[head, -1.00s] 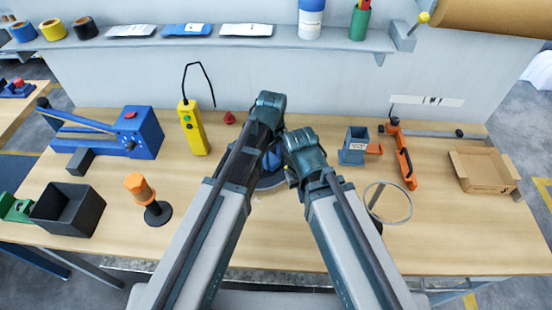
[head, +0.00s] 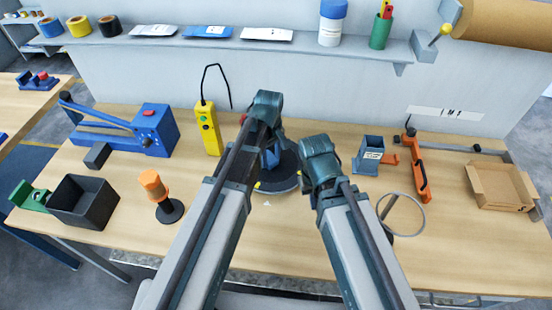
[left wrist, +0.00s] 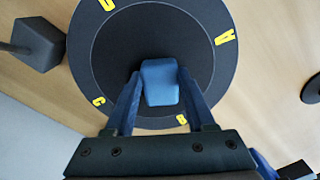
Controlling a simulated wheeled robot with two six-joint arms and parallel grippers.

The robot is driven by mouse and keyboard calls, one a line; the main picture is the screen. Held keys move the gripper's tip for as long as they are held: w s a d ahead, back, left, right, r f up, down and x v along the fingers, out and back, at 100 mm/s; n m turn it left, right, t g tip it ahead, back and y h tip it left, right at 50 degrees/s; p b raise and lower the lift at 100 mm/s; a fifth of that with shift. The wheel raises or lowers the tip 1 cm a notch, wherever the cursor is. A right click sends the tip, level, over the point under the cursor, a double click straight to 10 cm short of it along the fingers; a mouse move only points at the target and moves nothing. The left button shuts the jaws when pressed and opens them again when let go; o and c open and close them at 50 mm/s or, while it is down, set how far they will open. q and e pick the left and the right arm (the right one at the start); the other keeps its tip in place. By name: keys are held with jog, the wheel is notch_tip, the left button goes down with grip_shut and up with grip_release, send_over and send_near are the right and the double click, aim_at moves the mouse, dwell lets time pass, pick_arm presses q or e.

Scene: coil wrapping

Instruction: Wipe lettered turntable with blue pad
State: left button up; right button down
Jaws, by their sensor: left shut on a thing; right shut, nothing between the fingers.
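The turntable (left wrist: 88,50) is a dark round disc with yellow letters near its rim. In the head view it (head: 280,187) lies on the bench, partly hidden behind my left arm. The blue pad (left wrist: 160,80) is over the disc's inner circle; I cannot tell whether it presses on the surface. My left gripper (left wrist: 160,96) is shut on the pad, one blue finger on each side. In the head view the left gripper (head: 271,152) is mostly covered by its own arm. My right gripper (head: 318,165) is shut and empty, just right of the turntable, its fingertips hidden.
A yellow control box (head: 207,128) and an orange-topped post (head: 160,192) stand left. A blue-grey bin (head: 368,155), orange tool (head: 417,168), wire ring (head: 402,214) and cardboard box (head: 500,187) are right. Bare bench lies in front of the turntable.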

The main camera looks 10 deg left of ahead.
pick_arm(q)
jog(key=shift+w+a, duration=0.3)
jog(key=shift+a, duration=0.4)
jog(key=shift+w+a, duration=0.25)
jog(key=shift+a, duration=0.45)
jog(key=shift+w+a, duration=0.3)
jog(key=shift+a, duration=0.4)
pick_arm(e)
jog(key=shift+w+a, duration=0.1)
pick_arm(q)
jog(key=shift+w+d, duration=0.3)
jog(key=shift+w, duration=0.3)
pick_arm(e)
jog(key=shift+r, duration=0.1)
pick_arm(q)
jog(key=shift+s+d+f, duration=0.1)
jog(key=shift+s+d, duration=0.3)
jog(key=shift+d, duration=0.45)
jog(key=shift+s+d+f, duration=0.1)
jog(key=shift+s+d, duration=0.25)
jog(key=shift+d, duration=0.6)
jog(key=shift+s+d+r, duration=0.1)
jog(key=shift+s+d, duration=0.2)
jog(key=shift+d, duration=0.55)
jog(key=shift+s+d+r, duration=0.1)
jog(key=shift+s+d, duration=0.2)
jog(key=shift+d, duration=0.55)
